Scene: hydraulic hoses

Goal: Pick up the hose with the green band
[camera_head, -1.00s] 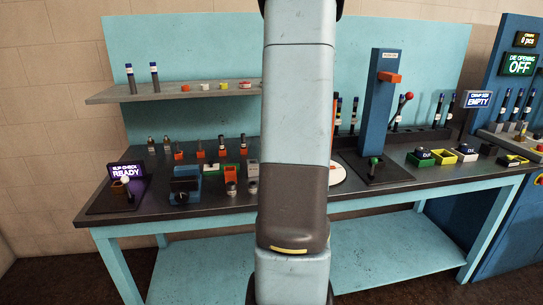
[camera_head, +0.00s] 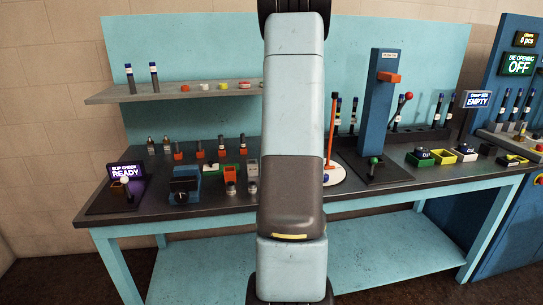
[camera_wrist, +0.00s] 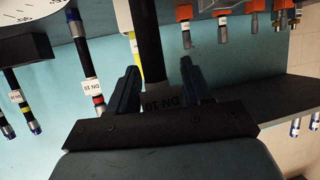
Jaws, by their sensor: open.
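In the wrist view, my gripper (camera_wrist: 158,66) is open, with its two dark fingers on either side of a dark hose (camera_wrist: 150,42). An upside-down DN 10 label shows between the fingers near the palm. I cannot see a band colour on this hose, and contact with the fingers is not clear. To its left are a hose with a red band (camera_wrist: 90,90) and a hose with a yellow band (camera_wrist: 23,108). No green band can be made out.
A grey shelf (camera_head: 190,94) holds two hoses. A round white plate (camera_head: 335,180) is beside my arm.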

